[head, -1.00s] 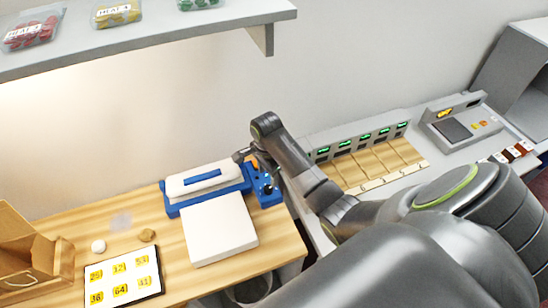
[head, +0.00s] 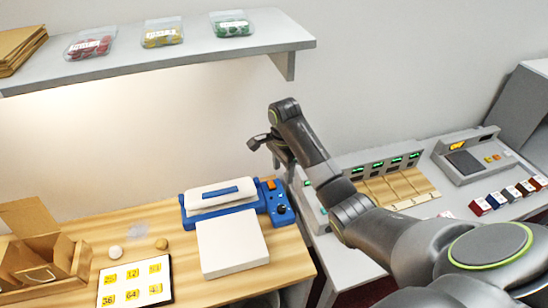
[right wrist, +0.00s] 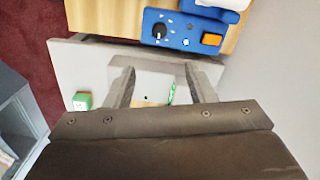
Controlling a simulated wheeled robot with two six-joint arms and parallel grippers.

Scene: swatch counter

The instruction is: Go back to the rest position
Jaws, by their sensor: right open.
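My right gripper (head: 262,142) is raised near the back wall, above and behind the blue control box (head: 280,202). In the right wrist view its two fingers (right wrist: 158,82) are apart, with nothing held between them. A pale surface with a green display shows beyond the fingers, and the blue control box (right wrist: 185,30) with its black knob and orange button is past the fingertips. My right arm reaches in from the lower right of the head view. My left gripper is not in view.
A blue-and-white press (head: 222,197) with a white platen (head: 232,246) sits on the wooden table. A number card (head: 135,282) and a cardboard box (head: 40,262) lie left. A shelf (head: 180,54) with plastic tubs hangs above. Bays with green displays and a scale (head: 464,160) stand right.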

